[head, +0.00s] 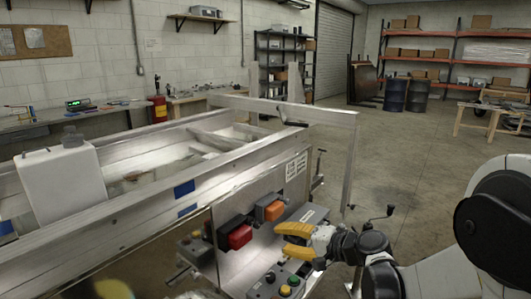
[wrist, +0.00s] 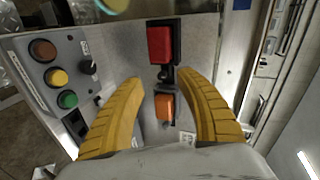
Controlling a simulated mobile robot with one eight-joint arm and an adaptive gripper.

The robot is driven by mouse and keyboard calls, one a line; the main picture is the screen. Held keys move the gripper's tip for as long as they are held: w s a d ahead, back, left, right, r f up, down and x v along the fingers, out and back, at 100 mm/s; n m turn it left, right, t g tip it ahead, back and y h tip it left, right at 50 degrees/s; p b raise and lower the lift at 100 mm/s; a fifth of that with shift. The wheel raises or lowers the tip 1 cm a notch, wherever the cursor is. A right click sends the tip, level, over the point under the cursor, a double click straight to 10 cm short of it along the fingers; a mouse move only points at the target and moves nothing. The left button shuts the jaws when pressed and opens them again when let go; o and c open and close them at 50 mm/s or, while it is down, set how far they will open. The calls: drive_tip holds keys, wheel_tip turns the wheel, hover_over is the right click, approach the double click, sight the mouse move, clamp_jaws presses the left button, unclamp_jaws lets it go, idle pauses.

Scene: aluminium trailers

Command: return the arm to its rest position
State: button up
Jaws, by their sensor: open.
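My gripper (head: 286,240) has yellow fingers and is in front of the trailer's end panel, at the lower middle of the head view. In the wrist view my gripper (wrist: 163,95) has its two fingers spread wide apart with nothing held between them. An orange light (wrist: 165,107) shows in the gap between the fingers, and a red light (wrist: 160,45) lies beyond the fingertips. In the head view the red light (head: 240,236) and the orange light (head: 273,210) are fixed on the panel. My arm reaches in from the right.
A grey control box (head: 276,284) with colored buttons is below the gripper; the box (wrist: 60,75) is left of the fingers in the wrist view. The aluminium trailer (head: 150,200) carries a white container (head: 62,183). Open floor (head: 410,150) lies to the right, with shelving behind.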

drive_tip(key=s+d+r+n+h, duration=0.1)
drive_tip(key=s+d+n+h, duration=0.2)
drive_tip(key=s, duration=1)
drive_tip(key=s+d+r+n+g+h, duration=0.1)
drive_tip(key=s+d+n+h, duration=0.2)
drive_tip(key=s+d+h, duration=0.4)
drive_tip(key=s+d, duration=0.3)
drive_tip(key=s, duration=0.4)
drive_tip(key=shift+d+g+h, duration=0.2)
drive_tip(key=shift+g+h, duration=0.1)
drive_tip(key=shift+h, duration=0.1)
idle(1.6)
